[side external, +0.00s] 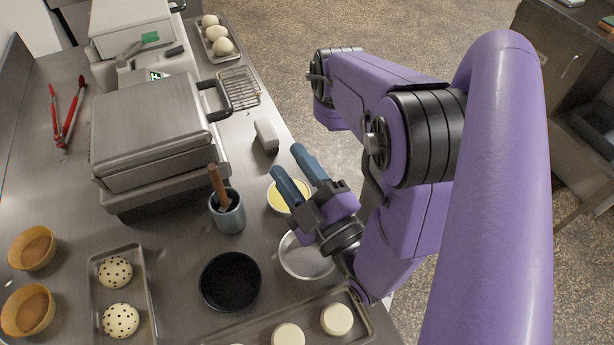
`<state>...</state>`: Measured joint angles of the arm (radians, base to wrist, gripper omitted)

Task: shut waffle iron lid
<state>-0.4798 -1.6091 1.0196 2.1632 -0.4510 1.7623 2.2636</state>
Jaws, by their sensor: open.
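A large grey metal press, seemingly the waffle iron (150,118), stands on the steel counter left of centre in the side external view. Its flat lid (145,108) lies over the base, roughly level; I cannot tell whether it is fully closed. A dark handle (215,101) sticks out on its right side. My gripper (287,160) has two blue fingers spread apart with nothing between them. It is to the right of the press and apart from it, near a bowl of yellow filling (278,203).
A grey cup (229,218) with a wooden-handled tool stands between press and gripper. A pale block (266,136) and wire rack (239,88) lie beyond. A metal bowl (307,262), black bowl (230,282) and trays fill the front. Red tongs (69,118) lie left. Another appliance (130,28) stands behind.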

